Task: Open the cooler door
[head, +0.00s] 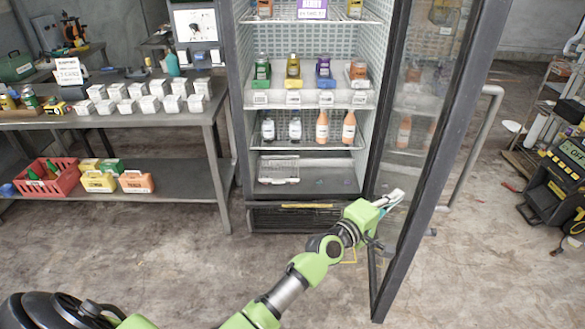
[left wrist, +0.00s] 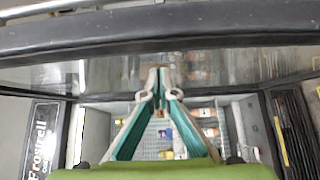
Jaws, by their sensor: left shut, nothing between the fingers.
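The cooler (head: 300,135) stands at the centre back of the head view, with bottles and cartons on its shelves. Its dark-framed glass door (head: 428,190) is swung wide open on the right side, and the cooler's interior is exposed. My left gripper (head: 392,198) is at the inner side of the door, in front of the glass in the picture. In the left wrist view the fingers (left wrist: 158,75) meet at their tips and hold nothing. A dark frame bar (left wrist: 200,38) crosses the top of that view. I cannot tell whether the fingers touch the door.
A grey table (head: 115,118) with small white boxes stands left of the cooler. A red basket (head: 40,187) and coloured cartons are on its lower shelf. A yellow-and-black case (head: 562,180) is at the far right. The concrete floor before the cooler is clear.

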